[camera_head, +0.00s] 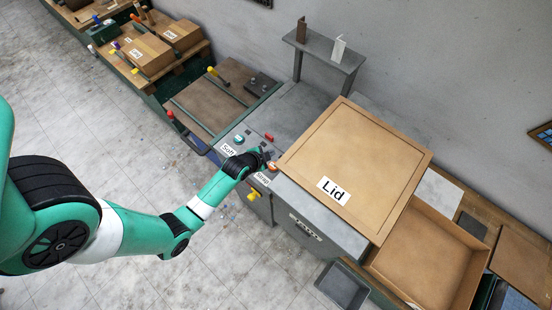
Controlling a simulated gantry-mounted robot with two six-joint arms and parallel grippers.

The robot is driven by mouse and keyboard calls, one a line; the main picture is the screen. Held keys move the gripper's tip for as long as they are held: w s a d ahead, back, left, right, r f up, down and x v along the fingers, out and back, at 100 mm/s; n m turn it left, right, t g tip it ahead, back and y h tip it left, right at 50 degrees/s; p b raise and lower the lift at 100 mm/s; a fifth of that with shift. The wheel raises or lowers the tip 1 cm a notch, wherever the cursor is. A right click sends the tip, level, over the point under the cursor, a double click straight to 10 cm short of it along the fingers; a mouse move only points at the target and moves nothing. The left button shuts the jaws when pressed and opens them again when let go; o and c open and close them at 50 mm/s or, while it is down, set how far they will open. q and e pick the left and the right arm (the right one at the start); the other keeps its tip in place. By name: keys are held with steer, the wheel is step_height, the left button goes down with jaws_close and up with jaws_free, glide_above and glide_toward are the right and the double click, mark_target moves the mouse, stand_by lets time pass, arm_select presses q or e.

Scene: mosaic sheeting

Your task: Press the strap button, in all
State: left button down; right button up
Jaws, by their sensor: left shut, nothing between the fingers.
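An orange strap button (272,167) sits on the grey machine's front panel, beside a white label that my gripper's wrist partly covers. My left gripper (267,158) is shut and empty, with its tip right at or just above the orange button. I cannot tell whether it touches the button. A green button (239,139) and a red switch (269,137) are on the same panel. My right gripper is not in view.
A cardboard lid (350,150) marked "Lid" lies on the machine, right of the button. An open cardboard box (475,262) stands at the lower right. A grey tray (343,287) is at the front. A bench with boxes (151,54) stands at the upper left. Tiled floor lies below the arm.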

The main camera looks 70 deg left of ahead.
arm_select(q)
steer(key=b, duration=0.8)
glide_above(271, 167)
step_height(271, 167, down, 8)
steer(key=shift+d+r, duration=0.1)
steer(key=shift+f, duration=0.45)
stand_by(1.2)
steer(key=shift+f+b, duration=0.4)
steer(key=shift+b, duration=0.05)
steer(key=shift+f+b, duration=0.4)
steer(key=shift+f, duration=0.1)
stand_by(0.5)
steer(key=shift+r, duration=0.1)
steer(key=shift+r+p, duration=0.85)
steer(key=shift+p, duration=0.15)
